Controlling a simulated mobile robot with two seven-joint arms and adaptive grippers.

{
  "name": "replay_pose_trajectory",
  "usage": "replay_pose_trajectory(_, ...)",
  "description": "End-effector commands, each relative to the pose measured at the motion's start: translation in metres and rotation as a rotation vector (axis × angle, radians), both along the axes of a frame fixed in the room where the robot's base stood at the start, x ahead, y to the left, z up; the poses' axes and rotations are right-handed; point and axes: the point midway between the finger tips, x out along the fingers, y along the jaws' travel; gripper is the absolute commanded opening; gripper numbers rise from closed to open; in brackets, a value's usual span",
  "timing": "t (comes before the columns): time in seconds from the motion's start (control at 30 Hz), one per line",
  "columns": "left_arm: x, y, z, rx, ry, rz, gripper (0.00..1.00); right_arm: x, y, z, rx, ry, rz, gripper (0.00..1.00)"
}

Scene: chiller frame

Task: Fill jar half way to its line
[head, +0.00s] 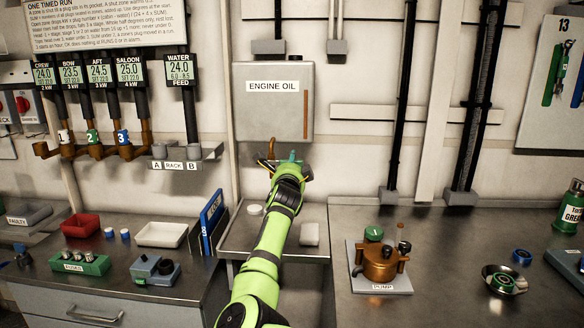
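The engine oil tank (273,105) is a grey box on the wall with a brown level strip at its right side. A copper-coloured spout (271,147) comes from its underside. My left gripper (286,166) is raised just below the tank, by the spout. Its wrist hides most of the space between the fingers. A small teal piece (292,156) shows at the fingertips; I cannot tell what it belongs to. I cannot make out a jar or its line; one may be hidden behind the gripper. My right gripper is not in view.
Below the tank, a metal shelf (240,238) holds a white round lid-like thing (255,210) and a white block (310,233). A copper pump (380,263) stands on the right bench. Blue binders (211,220), a white tray (161,234) and a red bin (80,225) stand left.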

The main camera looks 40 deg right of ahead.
Motion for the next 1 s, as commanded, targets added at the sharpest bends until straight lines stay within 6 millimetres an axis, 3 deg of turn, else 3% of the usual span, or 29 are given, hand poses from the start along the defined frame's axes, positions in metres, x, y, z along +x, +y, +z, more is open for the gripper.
replay_pose_trajectory(0.37,0.0,0.0,0.0,0.0,0.0,-0.002,0.43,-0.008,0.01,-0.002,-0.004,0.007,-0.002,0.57)
replay_pose_trajectory(1.0,0.0,-0.001,0.0,-0.002,0.0,-0.002,0.43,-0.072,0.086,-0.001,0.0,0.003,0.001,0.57)
